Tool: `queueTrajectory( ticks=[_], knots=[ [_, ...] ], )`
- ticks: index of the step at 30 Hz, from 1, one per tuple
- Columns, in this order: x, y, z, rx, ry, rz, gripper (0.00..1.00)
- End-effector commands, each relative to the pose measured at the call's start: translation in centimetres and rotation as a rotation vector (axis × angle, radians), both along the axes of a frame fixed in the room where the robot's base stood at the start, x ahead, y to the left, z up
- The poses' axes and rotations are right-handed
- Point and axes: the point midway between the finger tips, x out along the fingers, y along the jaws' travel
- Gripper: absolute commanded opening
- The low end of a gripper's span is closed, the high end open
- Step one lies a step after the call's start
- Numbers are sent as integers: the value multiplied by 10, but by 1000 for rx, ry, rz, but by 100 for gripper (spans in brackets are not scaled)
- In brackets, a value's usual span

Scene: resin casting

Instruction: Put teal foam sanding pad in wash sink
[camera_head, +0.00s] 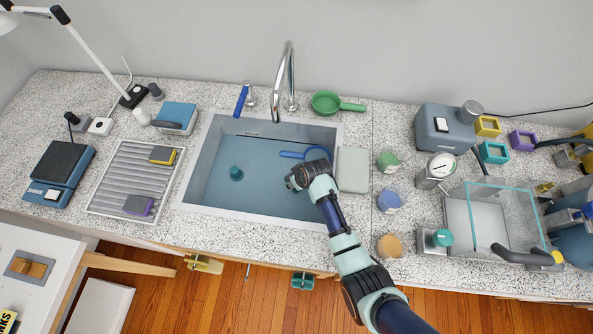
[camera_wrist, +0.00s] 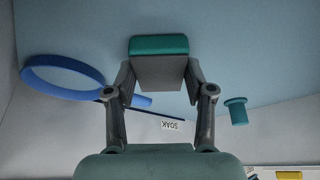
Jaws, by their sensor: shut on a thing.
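My gripper (camera_head: 293,183) is inside the outline of the wash sink (camera_head: 215,165), over its right half. In the wrist view my gripper (camera_wrist: 159,80) is shut on the teal foam sanding pad (camera_wrist: 159,46), a block with a teal face and a grey body. The pad is hidden by the gripper in the head view. The sink's blue-grey floor (camera_wrist: 240,50) lies beyond the pad; I cannot tell whether the pad touches it.
A blue round strainer (camera_head: 316,153) and a small teal knobbed piece (camera_head: 236,173) are in the sink. A faucet (camera_head: 288,75) stands behind. A ribbed rack (camera_head: 120,180) with yellow and purple pads is left. A pale block (camera_head: 352,170) sits at the right rim.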

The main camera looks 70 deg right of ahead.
Motion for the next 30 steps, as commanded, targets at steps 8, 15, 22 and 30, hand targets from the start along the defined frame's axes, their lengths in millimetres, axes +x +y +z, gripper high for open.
queueTrajectory(
  ticks=[8,15,22,30],
  knots=[
    [0,0,-13,-1,-1,0,30],
    [0,0,-16,0,0,0,68],
    [0,0,-16,0,0,0,78],
    [-1,1,-6,0,0,-1,78]
  ],
)
